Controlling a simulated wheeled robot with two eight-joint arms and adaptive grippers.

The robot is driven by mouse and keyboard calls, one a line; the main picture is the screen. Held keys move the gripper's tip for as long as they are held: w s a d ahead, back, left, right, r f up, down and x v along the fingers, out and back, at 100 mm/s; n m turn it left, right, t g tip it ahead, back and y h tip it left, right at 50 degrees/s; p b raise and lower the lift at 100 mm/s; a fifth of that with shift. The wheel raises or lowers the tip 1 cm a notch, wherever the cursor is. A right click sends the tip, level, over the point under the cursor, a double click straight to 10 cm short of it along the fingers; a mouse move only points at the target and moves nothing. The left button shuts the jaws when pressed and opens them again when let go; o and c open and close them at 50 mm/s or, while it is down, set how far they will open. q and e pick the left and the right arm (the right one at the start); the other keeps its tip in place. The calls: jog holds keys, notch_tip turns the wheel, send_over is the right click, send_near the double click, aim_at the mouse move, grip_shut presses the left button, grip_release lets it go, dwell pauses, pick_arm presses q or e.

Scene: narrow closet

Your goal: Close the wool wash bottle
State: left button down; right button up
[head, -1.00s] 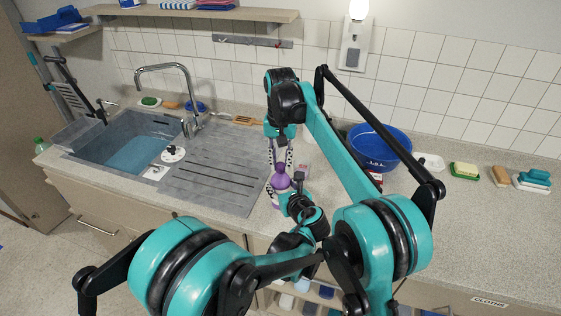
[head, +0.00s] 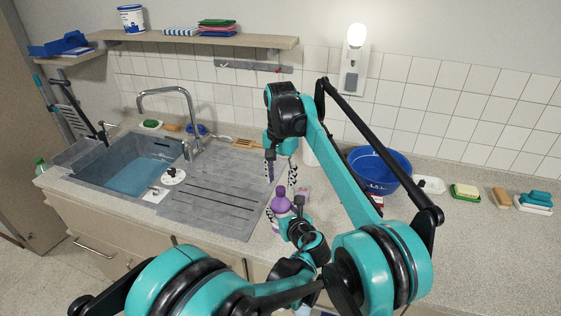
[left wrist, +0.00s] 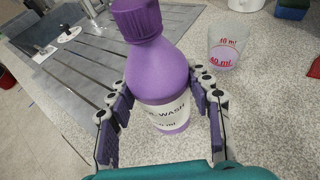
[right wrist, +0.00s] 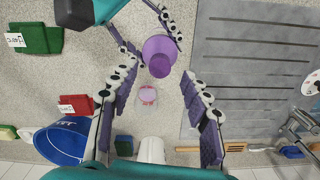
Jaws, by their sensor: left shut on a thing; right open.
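The purple wool wash bottle (head: 281,204) stands upright on the counter beside the drainboard. In the left wrist view, the bottle (left wrist: 160,75) has a white label, and its ribbed purple cap (left wrist: 136,18) sits on the neck; I cannot tell how tight it is. My left gripper (left wrist: 162,112) is shut on the bottle's body, one finger on each side. My right gripper (head: 280,178) is open and empty above the bottle, pointing down. In the right wrist view, the bottle's top (right wrist: 159,52) shows beyond my spread fingers, apart from them.
A clear measuring cup (left wrist: 227,46) with red marks stands close to the bottle. A blue bowl (head: 380,172) stands at right near the wall. The sink (head: 125,165) and drainboard (head: 215,188) lie left.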

notch_tip(320, 180, up, 9)
dwell(0.3)
pick_arm(q)
jog(key=c, duration=0.6)
grip_release()
jog(key=v, duration=1.2)
